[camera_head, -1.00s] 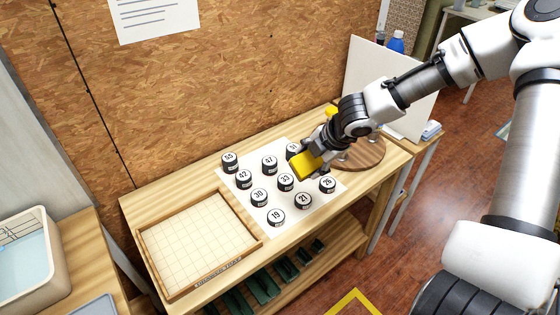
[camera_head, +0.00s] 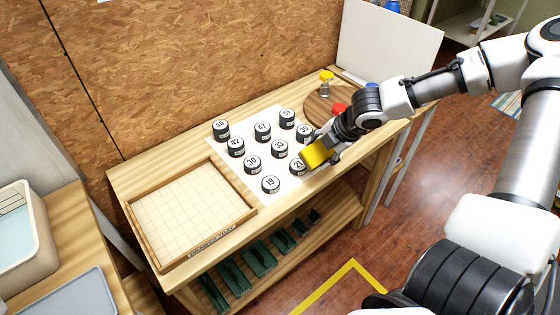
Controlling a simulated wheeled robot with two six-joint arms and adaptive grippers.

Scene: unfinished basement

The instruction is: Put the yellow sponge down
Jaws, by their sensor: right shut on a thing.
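The yellow sponge (camera_head: 314,154) is held in my right gripper (camera_head: 326,150), which is shut on it. The sponge is above the right front part of the white sheet (camera_head: 237,155), close to the black numbered pucks. It is close to the puck marked 21 (camera_head: 298,167); I cannot tell whether they touch. The gripper hides part of the sheet's right side. My left gripper is not in view.
Several black numbered pucks (camera_head: 236,147) stand on the sheet. A wooden tray with a grid (camera_head: 190,212) lies on the wooden bench to the left. A round wooden board (camera_head: 318,101) with small capped jars (camera_head: 325,84) is behind the gripper. Green items sit on the lower shelf.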

